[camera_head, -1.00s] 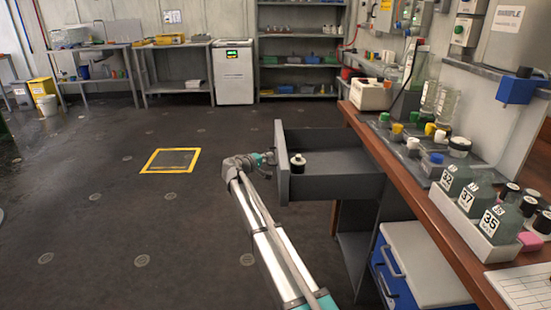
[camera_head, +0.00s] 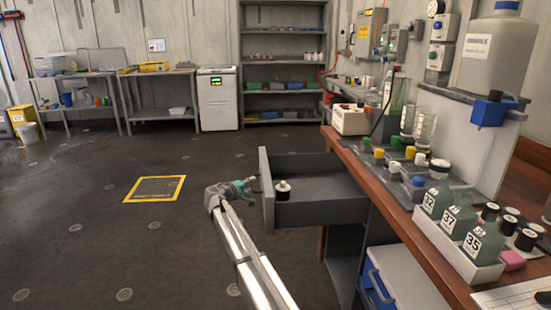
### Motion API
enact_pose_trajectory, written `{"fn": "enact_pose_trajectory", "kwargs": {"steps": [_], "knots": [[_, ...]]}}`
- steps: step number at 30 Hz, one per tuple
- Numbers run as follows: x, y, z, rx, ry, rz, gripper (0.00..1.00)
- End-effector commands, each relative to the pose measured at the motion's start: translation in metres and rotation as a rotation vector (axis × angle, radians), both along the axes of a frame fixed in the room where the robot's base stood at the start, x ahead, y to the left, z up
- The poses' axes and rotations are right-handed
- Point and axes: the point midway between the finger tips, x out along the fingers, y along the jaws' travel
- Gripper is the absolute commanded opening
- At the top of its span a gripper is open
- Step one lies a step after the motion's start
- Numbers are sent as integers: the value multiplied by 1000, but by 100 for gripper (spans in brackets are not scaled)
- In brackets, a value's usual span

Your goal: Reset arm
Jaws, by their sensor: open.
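My arm reaches up from the bottom of the view, its silver link running to a grey and teal wrist. My gripper (camera_head: 252,181) is small in the view, at the left, outer face of an open drawer's front panel. It looks open with nothing in it. I cannot tell whether it touches the panel. The grey drawer (camera_head: 320,211) is pulled out from under the wooden bench. A small black and white bottle (camera_head: 283,190) stands inside it, just behind the front panel.
The wooden bench (camera_head: 405,215) on the right holds a white tray of numbered bottles (camera_head: 459,228) and several capped jars. A blue and white cooler box (camera_head: 385,285) sits below. The dark floor on the left is open, with a yellow-framed hatch (camera_head: 155,188).

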Motion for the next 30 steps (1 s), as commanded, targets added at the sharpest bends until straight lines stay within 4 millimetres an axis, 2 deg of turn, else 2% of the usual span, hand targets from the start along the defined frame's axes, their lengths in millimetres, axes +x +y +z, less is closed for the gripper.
{"fn": "enact_pose_trajectory", "kwargs": {"steps": [18, 19, 21, 30], "knots": [[-23, 71, 11, -117, 242, 126, 51], [-26, 70, 9, -118, 251, 130, 51], [-35, 57, -4, -104, 266, 127, 51], [-68, 21, -38, -44, 342, 131, 51]]}}
